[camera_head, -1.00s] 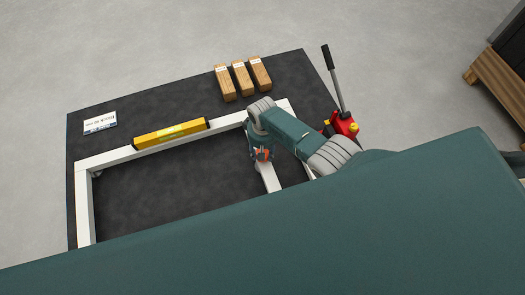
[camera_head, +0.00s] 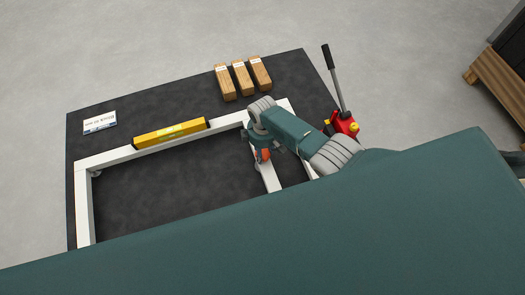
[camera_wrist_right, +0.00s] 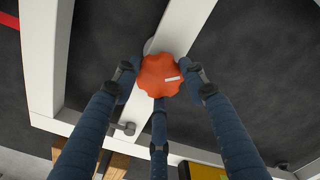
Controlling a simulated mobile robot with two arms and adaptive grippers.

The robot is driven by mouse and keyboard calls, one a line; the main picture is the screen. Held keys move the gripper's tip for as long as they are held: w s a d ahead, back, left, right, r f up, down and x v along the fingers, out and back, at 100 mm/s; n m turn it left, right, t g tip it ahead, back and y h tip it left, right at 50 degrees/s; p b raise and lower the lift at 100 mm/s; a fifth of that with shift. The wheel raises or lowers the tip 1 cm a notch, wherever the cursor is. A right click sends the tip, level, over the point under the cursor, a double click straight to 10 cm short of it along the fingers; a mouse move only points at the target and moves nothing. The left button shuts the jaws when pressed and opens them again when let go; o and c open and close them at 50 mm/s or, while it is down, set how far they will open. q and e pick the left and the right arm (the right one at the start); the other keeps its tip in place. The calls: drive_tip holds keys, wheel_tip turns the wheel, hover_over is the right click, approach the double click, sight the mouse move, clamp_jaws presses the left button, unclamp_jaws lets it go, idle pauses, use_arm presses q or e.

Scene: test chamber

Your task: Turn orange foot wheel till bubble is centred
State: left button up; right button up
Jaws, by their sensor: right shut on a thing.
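The orange foot wheel (camera_wrist_right: 158,77) is lobed with a white mark on its face, the mark pointing right in the right wrist view. My right gripper (camera_wrist_right: 160,88) has its blue fingers closed around the wheel's rim. In the head view the right gripper (camera_head: 262,152) is over the white frame's bar, with a bit of orange showing. The yellow spirit level (camera_head: 171,133) lies on the white frame (camera_head: 110,157); its bubble is too small to read. Its yellow end also shows in the wrist view (camera_wrist_right: 205,171). My left gripper is not in view.
Three labelled wooden blocks (camera_head: 241,77) stand on the dark mat (camera_head: 165,190) behind the frame. A white card (camera_head: 100,123) lies at the mat's left. A red jack (camera_head: 345,124) with an upright handle stands right of my right arm. A pallet (camera_head: 500,90) is far right.

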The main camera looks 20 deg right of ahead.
sight(265, 154)
drive_tip(key=shift+s+d+n, duration=0.2)
drive_tip(key=shift+d+n, duration=0.15)
drive_tip(key=shift+n, duration=0.15)
drive_tip(key=o, duration=1.2)
drive_tip(key=shift+c, duration=0.2)
drive_tip(key=shift+r, duration=0.1)
drive_tip(key=shift+w+a+r, duration=0.15)
drive_tip(key=shift+r, duration=0.35)
wheel_tip(265, 154, up, 11)
drive_tip(key=shift+s+f, duration=0.1)
drive_tip(key=shift+s, duration=0.15)
